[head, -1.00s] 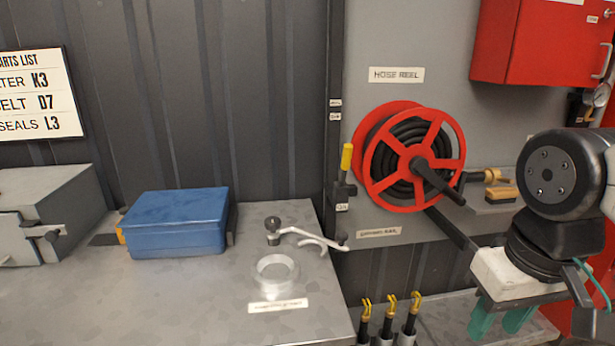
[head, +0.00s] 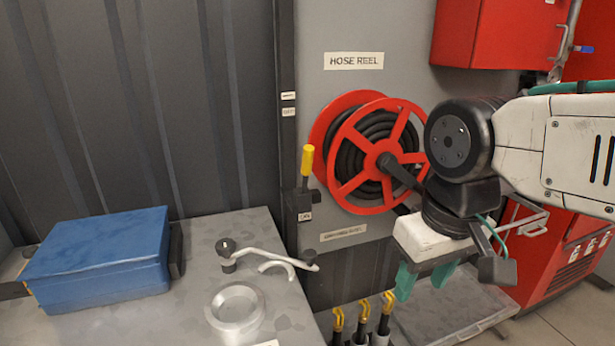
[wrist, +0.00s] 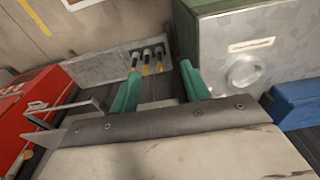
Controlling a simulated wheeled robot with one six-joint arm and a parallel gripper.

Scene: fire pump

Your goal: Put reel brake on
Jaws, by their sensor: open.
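The red hose reel (head: 345,182) with coiled black hose is mounted on the grey panel under a "HOSE REEL" sign (head: 354,61). To its left a yellow-handled lever (head: 307,162) stands upright in a dark bracket (head: 304,203) with small labels by it; the label wording is too small to read. My gripper (head: 424,282) is in front of the panel, below and right of the reel, pointing down with green fingers apart and empty. It covers part of the reel's right side. In the wrist view my gripper (wrist: 158,88) is open with nothing between the fingers; the lever is not visible there.
Several yellow-topped black tools (head: 361,318) stand below the reel. Red cabinets (head: 490,35) are at the right.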

